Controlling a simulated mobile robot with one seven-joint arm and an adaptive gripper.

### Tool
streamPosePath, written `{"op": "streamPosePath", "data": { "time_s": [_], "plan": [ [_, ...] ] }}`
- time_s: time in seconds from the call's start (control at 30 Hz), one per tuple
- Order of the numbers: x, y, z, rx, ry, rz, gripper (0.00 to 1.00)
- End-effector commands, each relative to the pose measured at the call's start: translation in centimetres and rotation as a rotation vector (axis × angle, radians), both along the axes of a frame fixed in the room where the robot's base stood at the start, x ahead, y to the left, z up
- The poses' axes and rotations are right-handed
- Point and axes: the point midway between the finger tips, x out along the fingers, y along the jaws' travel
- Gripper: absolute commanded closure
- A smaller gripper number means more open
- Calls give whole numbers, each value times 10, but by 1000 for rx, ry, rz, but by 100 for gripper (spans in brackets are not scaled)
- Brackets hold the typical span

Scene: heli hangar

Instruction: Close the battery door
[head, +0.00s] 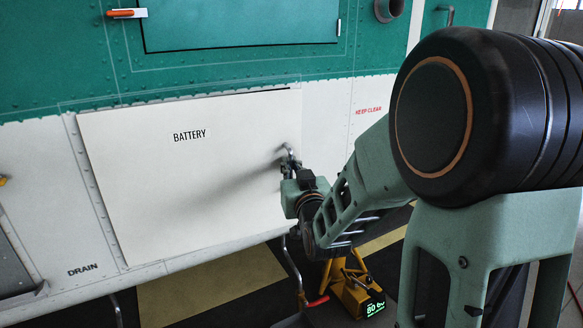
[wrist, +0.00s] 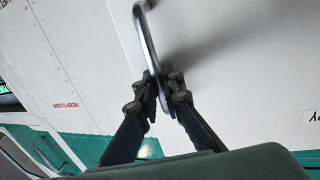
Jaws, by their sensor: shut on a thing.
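The battery door (head: 190,175) is a large cream panel labelled BATTERY on the white and green helicopter side. In the head view it lies nearly flush, with a dark gap along its top edge at the right. Its curved metal handle (head: 290,155) is at the right side of the panel. My gripper (head: 290,172) is at this handle, partly hidden by its own wrist. In the wrist view the two dark fingers (wrist: 164,90) are closed around the grey bar of the handle (wrist: 148,40), and the door surface (wrist: 240,60) is right behind.
A teal panel (head: 240,22) with an orange-tipped latch (head: 127,13) sits above the door. A yellow stand (head: 352,290) with a green display is on the floor below my arm.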

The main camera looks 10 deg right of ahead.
Motion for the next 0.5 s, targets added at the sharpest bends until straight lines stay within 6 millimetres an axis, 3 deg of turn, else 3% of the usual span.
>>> {"op": "streamPosePath", "data": {
  "time_s": [0.2, 0.5],
  "plan": [
    [32, 7, 0, 2, -5, 75, 100],
    [44, 10, 2, -3, -5, 107, 100]
  ]
}}
